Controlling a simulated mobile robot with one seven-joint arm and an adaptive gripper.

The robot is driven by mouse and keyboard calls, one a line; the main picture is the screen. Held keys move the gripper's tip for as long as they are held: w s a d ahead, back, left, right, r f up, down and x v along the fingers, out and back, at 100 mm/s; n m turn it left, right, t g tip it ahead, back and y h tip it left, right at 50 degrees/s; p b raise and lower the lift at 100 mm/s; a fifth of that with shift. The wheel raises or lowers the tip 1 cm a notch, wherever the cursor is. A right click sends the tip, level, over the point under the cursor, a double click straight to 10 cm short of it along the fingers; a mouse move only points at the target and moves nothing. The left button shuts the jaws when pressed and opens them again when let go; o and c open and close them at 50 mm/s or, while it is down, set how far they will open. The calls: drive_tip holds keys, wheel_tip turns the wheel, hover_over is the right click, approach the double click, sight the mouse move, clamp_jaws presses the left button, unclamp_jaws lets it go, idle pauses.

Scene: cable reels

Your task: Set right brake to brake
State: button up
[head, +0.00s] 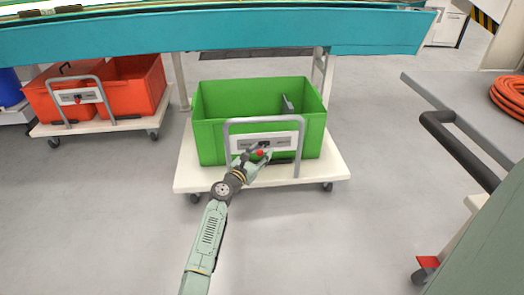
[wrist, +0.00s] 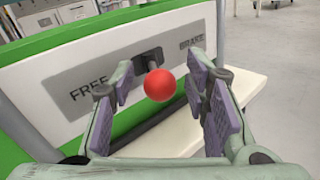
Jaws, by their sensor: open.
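The right cart carries a white brake panel (head: 283,143) on its grey handle frame. A brake lever with a red ball knob (wrist: 159,85) sticks out from a dark slot between the two words; the knob also shows in the head view (head: 260,152). I cannot tell exactly which way the lever leans. My gripper (wrist: 162,78) is open, with a finger on each side of the knob and visible gaps. In the head view my gripper (head: 257,158) is at the panel's front.
A green crate (head: 210,145) stands on the right cart's white deck (head: 190,170). A left cart (head: 95,128) with red crates has a similar panel. A teal conveyor (head: 250,32) runs behind. A dark handle bar (head: 460,150) stands at right. The floor in front is clear.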

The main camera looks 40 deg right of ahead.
clamp_jaws()
idle(0.5)
